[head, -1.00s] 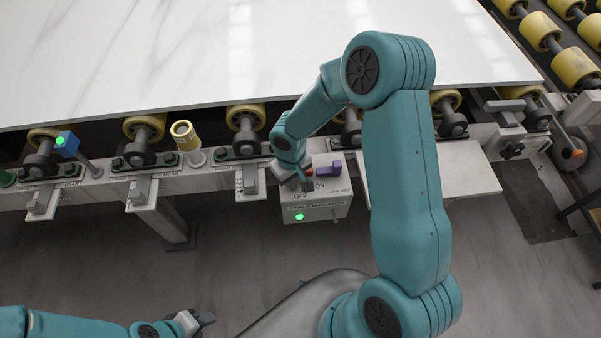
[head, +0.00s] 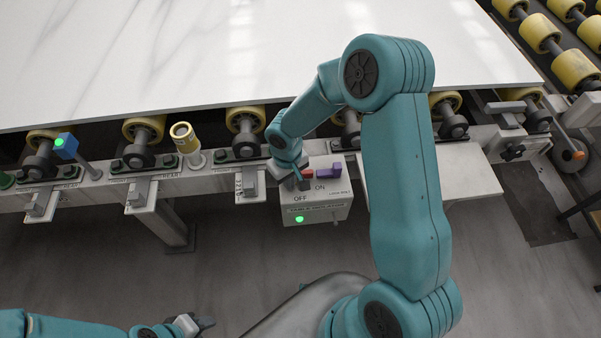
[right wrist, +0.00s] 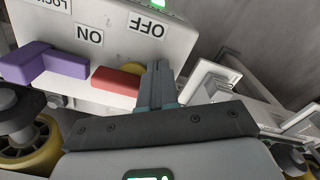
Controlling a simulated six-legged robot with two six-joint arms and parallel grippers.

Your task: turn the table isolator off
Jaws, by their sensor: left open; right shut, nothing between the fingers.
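The table isolator (head: 317,213) is a pale box on the front rail, with OFF marked on the left and ON on the right. Its green lamp (head: 299,218) is lit. A red handle (head: 307,173) lies on top; in the right wrist view the red handle (right wrist: 116,82) extends toward a purple block (right wrist: 45,65). My right gripper (right wrist: 158,68) is shut and empty beside the handle's OFF-side end; contact cannot be told. It partly hides a yellow part there. My left gripper (head: 205,323) is open, low at the bottom left, away from the box.
A white slab (head: 200,60) lies on yellow rollers (head: 143,129) behind the rail. A blue post with a green light (head: 66,145) and a yellow cylinder (head: 184,135) stand left of the box. The floor in front is clear.

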